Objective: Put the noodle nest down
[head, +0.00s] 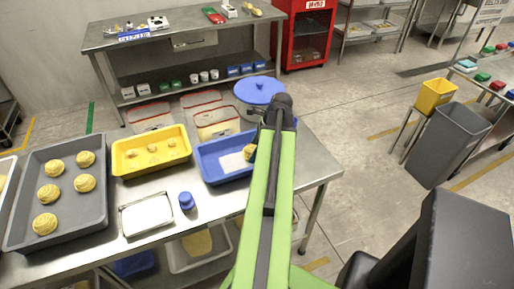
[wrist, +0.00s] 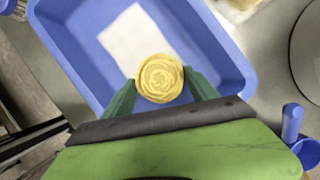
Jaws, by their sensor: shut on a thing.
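A yellow coiled noodle nest (wrist: 159,78) sits between the two dark green fingers of my gripper (wrist: 160,92) in the wrist view. My gripper is shut on it. In the head view the nest (head: 249,152) shows partly beside my green arm, over the blue tray (head: 213,171). The blue tray also shows in the wrist view (wrist: 80,62), with a white sheet (wrist: 128,32) on its floor. The nest is over the near part of the tray. I cannot tell whether it touches the tray floor. My arm hides part of the tray in the head view.
A grey tray (head: 67,165) with several nests stands at the left. A yellow tray (head: 150,171) with small pieces is beside the blue tray. A blue-lidded bin (head: 258,90) stands behind.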

